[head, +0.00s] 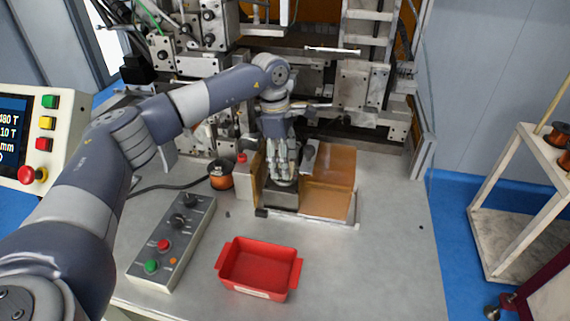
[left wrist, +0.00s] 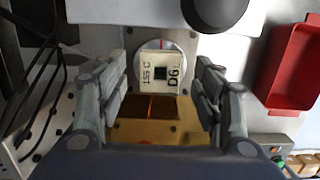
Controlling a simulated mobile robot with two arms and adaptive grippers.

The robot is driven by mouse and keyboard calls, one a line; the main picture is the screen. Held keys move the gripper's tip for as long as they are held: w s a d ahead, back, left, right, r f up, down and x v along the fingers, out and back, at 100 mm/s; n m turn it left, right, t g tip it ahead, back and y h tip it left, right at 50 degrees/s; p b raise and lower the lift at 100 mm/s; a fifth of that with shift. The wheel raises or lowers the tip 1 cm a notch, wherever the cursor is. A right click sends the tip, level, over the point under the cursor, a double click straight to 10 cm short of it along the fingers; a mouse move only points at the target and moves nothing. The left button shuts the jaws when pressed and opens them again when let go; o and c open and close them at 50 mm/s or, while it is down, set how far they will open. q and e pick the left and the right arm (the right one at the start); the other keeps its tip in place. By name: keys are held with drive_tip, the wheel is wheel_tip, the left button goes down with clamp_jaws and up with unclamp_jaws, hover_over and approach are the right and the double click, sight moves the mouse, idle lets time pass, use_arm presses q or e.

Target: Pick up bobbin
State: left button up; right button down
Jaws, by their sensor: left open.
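The bobbin (left wrist: 173,87) shows in the left wrist view as a cream square flange with a dark square hole and printed marks. It sits in front of a round metal disc (left wrist: 158,47) on the machine. My left gripper (head: 285,179) points down at the front of the machine in the head view. Its fingers are open, one on each side of the bobbin in the wrist view, with visible gaps to it. In the head view the gripper hides the bobbin. My right gripper is in neither view.
A red bin (head: 258,269) stands on the grey table, right of a control box (head: 172,240) with buttons. A copper wire spool (head: 221,175) stands left of the gripper. An amber panel (head: 327,166) is close on its right. The table's right front is clear.

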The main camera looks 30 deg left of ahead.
use_arm(q)
drive_tip(key=shift+f, duration=0.7)
drive_tip(key=c, duration=0.9)
drive_tip(key=shift+r, duration=0.1)
drive_tip(key=shift+r+b, duration=0.55)
drive_tip(key=shift+s+d+r+b, duration=0.1)
drive_tip(key=shift+s+r+b, duration=0.1)
drive_tip(key=shift+r+b, duration=0.25)
drive_tip(key=shift+s+r+b, duration=0.15)
drive_tip(key=shift+r+b, duration=0.15)
drive_tip(key=shift+r, duration=0.25)
drive_tip(key=s+d+r+b, duration=0.1)
drive_tip(key=s+b, duration=0.4)
drive_tip(key=s, duration=1)
drive_tip(key=shift+d+r+b, duration=0.3)
drive_tip(key=shift+d+r, duration=0.05)
drive_tip(key=shift+d, duration=0.4)
